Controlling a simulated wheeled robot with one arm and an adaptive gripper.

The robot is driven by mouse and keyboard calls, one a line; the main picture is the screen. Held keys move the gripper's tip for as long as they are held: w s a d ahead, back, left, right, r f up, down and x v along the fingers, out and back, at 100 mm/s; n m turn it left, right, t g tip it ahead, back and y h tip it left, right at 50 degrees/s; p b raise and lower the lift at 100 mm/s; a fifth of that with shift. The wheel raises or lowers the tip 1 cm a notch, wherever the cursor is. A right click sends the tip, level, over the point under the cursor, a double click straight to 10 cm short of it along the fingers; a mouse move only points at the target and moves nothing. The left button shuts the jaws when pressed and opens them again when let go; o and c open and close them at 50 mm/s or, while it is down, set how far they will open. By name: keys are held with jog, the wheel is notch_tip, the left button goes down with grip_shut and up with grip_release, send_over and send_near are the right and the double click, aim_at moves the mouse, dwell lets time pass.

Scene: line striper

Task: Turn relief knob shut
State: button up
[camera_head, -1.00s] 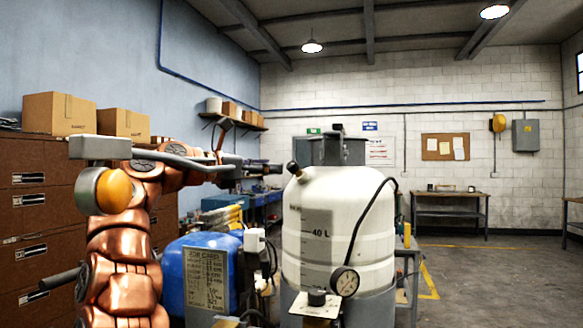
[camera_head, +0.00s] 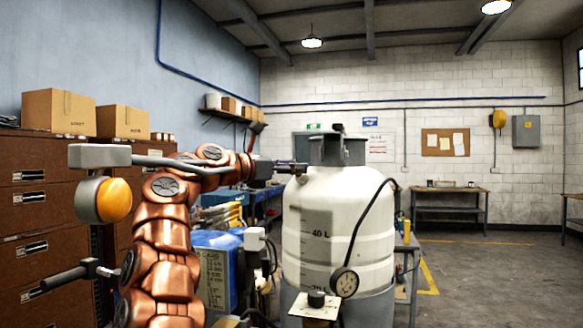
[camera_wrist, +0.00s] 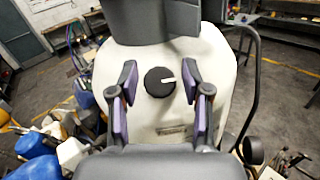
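The relief knob (camera_wrist: 160,82) is a round black knob with a white pointer mark, on the shoulder of the white tank (camera_head: 325,220). The pointer points right in the wrist view. My gripper (camera_wrist: 159,76) is open, with one purple-padded finger to the left of the knob and one to the right. Gaps show on both sides, so neither finger appears to touch it.
A dark grey cap (camera_head: 338,150) rises from the tank's top, close to my gripper. A black hose (camera_head: 358,215) runs down the tank's right side to a gauge (camera_head: 344,282). A blue container (camera_head: 216,270) stands left of the tank. Open floor lies to the right.

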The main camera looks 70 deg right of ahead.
grip_shut()
